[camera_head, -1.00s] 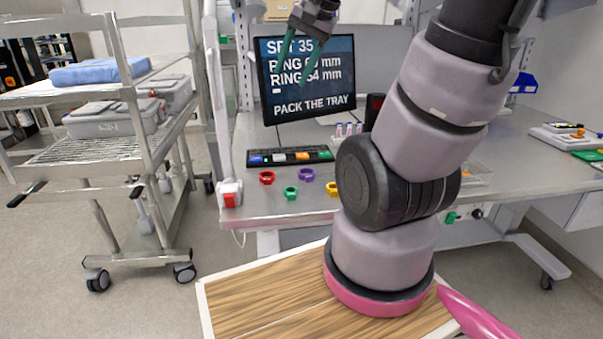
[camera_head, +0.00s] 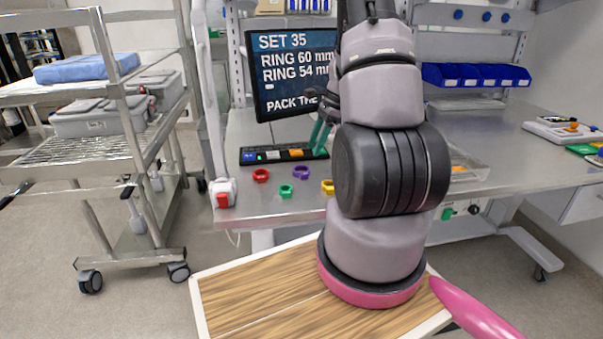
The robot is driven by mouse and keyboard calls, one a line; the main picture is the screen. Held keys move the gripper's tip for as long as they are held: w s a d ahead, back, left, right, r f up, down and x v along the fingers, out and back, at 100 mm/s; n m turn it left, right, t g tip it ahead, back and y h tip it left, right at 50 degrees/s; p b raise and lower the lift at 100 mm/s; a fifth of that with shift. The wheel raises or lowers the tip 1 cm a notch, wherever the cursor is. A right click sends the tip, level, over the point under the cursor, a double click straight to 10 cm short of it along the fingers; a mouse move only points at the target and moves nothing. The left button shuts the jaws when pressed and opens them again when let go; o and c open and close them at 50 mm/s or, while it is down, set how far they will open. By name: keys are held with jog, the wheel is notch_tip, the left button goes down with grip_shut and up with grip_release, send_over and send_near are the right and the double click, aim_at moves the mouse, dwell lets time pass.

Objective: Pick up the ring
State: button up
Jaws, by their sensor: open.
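Several small rings lie on the grey workbench (camera_head: 240,199): a red ring (camera_head: 261,175), a green ring (camera_head: 286,191), a purple ring (camera_head: 301,172) and a yellow ring (camera_head: 328,187) partly hidden by my arm. The task does not name which ring. My gripper (camera_head: 320,138) has green fingers, spread apart and empty, above the right end of the black tray strip, behind the rings. Part of my gripper is hidden by my arm. A monitor (camera_head: 283,101) reads SET 35, RING 60 mm, RING 54 mm, with PACK THE TRAY partly covered.
A black strip with coloured tiles (camera_head: 262,156) lies behind the rings. A clear tray (camera_head: 467,172) sits right of my arm. Blue bins (camera_head: 475,76) stand at the back right. A metal cart (camera_head: 95,163) with cases stands at left.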

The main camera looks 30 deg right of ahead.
aim_at(304, 173)
jog(key=x, duration=0.3)
jog(key=shift+f, duration=0.25)
jog(key=shift+x, duration=2.8)
jog(key=shift+s, duration=0.25)
grip_shut()
